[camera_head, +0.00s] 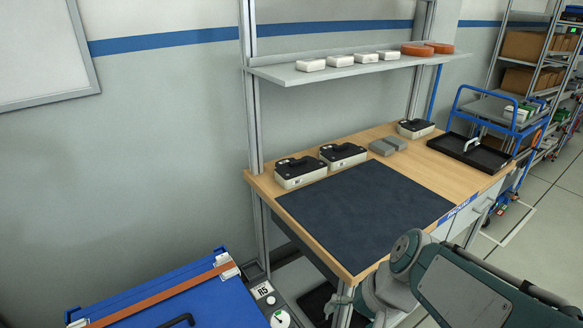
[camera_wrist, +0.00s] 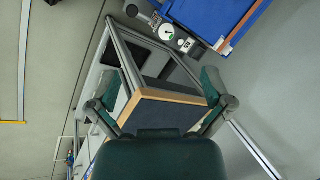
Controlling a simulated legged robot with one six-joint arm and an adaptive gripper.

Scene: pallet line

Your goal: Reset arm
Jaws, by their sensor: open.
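My gripper (camera_wrist: 160,102) is open in the wrist view, with its two green-grey fingers spread wide to left and right and nothing held between them. The workbench edge (camera_wrist: 170,96) shows behind the gap, apart from the fingers as far as I can tell. In the head view my teal-grey arm reaches in from the lower right. Its wrist and part of the gripper (camera_head: 342,302) show low in front of the workbench (camera_head: 260,184), below its top. The rest of the gripper is hidden by the wrist or too small to tell.
A dark mat (camera_head: 365,215) lies bare on the bench. Black-and-white boxes (camera_head: 300,172), grey blocks (camera_head: 388,147) and a black tray (camera_head: 468,151) stand behind it. A shelf (camera_head: 345,70) hangs above. A blue lidded case (camera_head: 180,300) is at lower left, a blue cart (camera_head: 500,108) at right.

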